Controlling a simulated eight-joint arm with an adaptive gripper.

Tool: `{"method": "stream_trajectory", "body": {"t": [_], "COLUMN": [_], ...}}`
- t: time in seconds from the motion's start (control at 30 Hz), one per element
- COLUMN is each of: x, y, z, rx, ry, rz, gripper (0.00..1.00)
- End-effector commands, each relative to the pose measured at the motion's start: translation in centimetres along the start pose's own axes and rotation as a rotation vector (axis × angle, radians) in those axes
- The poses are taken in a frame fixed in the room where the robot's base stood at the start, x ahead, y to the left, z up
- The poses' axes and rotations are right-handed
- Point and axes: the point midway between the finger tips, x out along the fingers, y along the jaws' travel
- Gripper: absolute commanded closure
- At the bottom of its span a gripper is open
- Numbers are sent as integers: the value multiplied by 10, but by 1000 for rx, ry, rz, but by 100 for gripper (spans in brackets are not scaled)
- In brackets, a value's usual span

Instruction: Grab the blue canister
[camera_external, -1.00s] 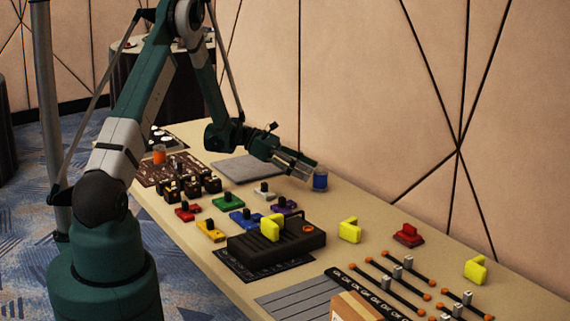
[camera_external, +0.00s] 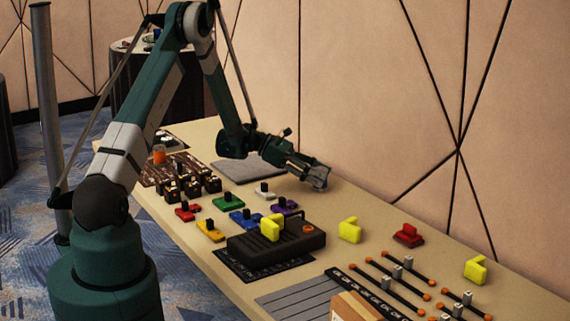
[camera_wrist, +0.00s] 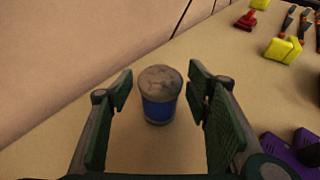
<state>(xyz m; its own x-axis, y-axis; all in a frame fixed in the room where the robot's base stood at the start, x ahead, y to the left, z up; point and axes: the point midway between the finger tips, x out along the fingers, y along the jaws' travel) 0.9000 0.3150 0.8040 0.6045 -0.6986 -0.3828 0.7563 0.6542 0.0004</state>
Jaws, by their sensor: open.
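The blue canister (camera_wrist: 158,108) stands upright on the table in the wrist view, with a grey lid and a blue body. It lies between and slightly ahead of my gripper's (camera_wrist: 160,88) two open fingers, with a gap visible on each side. In the external view my gripper (camera_external: 319,180) is over the far side of the table near the wall. There the gripper covers the canister, so I cannot make it out.
A purple block (camera_wrist: 296,150) sits to the right in the wrist view. The wall (camera_wrist: 80,50) rises close behind the table. Yellow blocks (camera_external: 350,230), a red block (camera_external: 408,235) and a black box (camera_external: 275,246) stand nearer the front. A grey mat (camera_external: 240,169) lies left of the gripper.

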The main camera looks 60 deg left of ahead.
Motion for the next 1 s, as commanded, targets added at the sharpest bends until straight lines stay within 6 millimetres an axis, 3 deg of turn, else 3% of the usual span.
{"method": "stream_trajectory", "body": {"t": [0.47, 0.7, 1.0], "x": [0, 0, 0], "y": [0, 0, 0], "z": [0, 0, 1], "rx": [0, 0, 0], "ry": [0, 0, 0], "rz": [0, 0, 0], "gripper": [51, 80, 82]}}
